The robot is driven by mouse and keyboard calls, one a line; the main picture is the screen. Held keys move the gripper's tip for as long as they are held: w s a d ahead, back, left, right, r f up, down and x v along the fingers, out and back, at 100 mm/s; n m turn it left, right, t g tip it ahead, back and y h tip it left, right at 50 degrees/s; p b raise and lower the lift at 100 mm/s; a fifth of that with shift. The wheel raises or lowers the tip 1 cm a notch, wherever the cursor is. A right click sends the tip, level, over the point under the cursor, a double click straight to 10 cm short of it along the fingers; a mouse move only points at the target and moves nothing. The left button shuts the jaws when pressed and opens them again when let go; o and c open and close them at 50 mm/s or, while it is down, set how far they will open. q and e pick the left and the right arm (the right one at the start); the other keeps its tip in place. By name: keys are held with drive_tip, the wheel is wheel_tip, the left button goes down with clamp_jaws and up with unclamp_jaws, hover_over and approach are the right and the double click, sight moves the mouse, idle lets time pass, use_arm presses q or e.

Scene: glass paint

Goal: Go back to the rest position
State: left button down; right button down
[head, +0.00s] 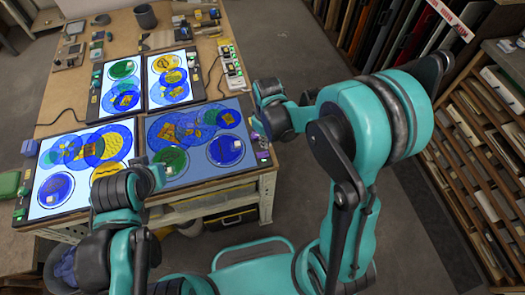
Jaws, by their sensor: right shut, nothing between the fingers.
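My right arm rises at the right and bends over toward the table. Its wrist and shut, empty right gripper (264,126) are beside the right edge of the near right light panel (190,184); the fingertips are small and hard to make out. My left arm comes in at the lower left, its dark-ringed wrist over the front edge of the near panels.
The table (118,48) bears several lit panels with painted round glass pieces, including the near left panel (38,212). A power strip (231,68) lies right of the panels. A wooden slotted rack (452,172) stands at the right. Grey floor (285,52) separates table and racks.

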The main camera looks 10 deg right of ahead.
drive_tip(key=shift+r+p, duration=0.4)
drive_tip(key=shift+r, duration=0.4)
drive_tip(key=s+d+r+m+t+b, duration=0.2)
drive_tip(key=s+m+t+b, duration=0.1)
drive_tip(key=s+b, duration=0.2)
drive_tip(key=s+d+r+m+t+b, duration=0.2)
drive_tip(key=s+m+t+b, duration=0.1)
drive_tip(key=s+t+b, duration=0.1)
drive_tip(key=shift+s+d+r+b, duration=0.15)
drive_tip(key=shift+s+d+b, duration=0.2)
drive_tip(key=shift+s+b, duration=0.35)
idle(1.5)
